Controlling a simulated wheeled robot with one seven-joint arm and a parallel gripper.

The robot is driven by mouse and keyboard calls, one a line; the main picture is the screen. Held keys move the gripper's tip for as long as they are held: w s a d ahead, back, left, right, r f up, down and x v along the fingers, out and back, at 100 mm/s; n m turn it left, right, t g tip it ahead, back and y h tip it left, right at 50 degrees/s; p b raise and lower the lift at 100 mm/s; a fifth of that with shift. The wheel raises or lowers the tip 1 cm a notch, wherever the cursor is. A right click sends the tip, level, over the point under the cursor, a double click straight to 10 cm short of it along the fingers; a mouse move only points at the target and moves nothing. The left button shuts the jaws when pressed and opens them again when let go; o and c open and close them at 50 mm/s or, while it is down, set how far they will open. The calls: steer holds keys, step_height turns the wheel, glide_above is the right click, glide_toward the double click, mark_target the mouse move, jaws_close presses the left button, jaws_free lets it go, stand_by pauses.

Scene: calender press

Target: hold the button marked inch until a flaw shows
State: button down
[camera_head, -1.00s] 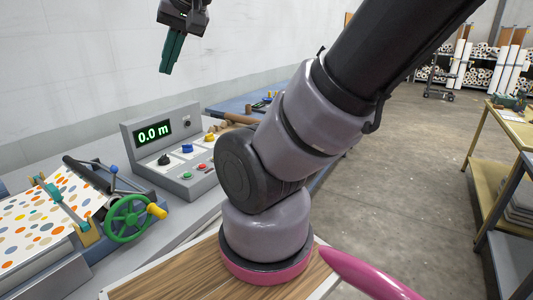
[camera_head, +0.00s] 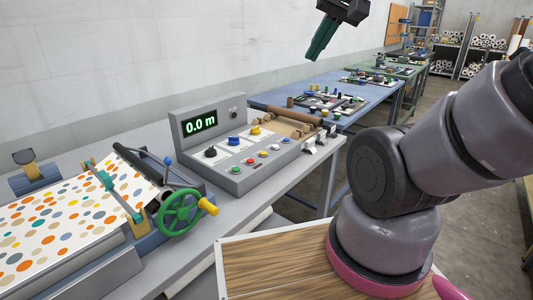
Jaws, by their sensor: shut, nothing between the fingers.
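A grey control box (camera_head: 222,178) stands on the bench, with a green display (camera_head: 199,124) reading 0.0 m. On its sloped face are a black knob (camera_head: 210,152), a blue knob (camera_head: 234,141), a yellow knob (camera_head: 255,130) and a row of small coloured buttons (camera_head: 262,154). The button labels are too small to read, so I cannot tell which is marked inch. A dotted sheet (camera_head: 60,220) lies on the press at the left; I see no clear flaw on it. My gripper (camera_head: 316,50) is shut and empty, high above and behind the box, touching nothing.
A green handwheel (camera_head: 180,213) with a yellow handle stands left of the box. Brown rolls (camera_head: 290,120) lie behind it. A blue table (camera_head: 375,95) with more parts stands further back. The air between my gripper and the box is clear.

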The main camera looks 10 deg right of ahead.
steer(key=w+a+f+m+g+y, duration=0.35)
steer(key=w+f, duration=0.55)
steer(key=w, duration=0.3)
steer(key=m+g+y, duration=0.1)
steer(key=m+y, duration=0.2)
steer(key=m, duration=0.1)
glide_above(264, 153)
steer(key=d, duration=0.1)
step_height(264, 153, down, 14)
steer(key=shift+w+d+r, duration=0.15)
steer(key=shift+w+r, duration=0.05)
steer(key=shift+r, duration=0.05)
steer(key=shift+f, duration=4.45)
steer(key=shift+f, duration=0.4)
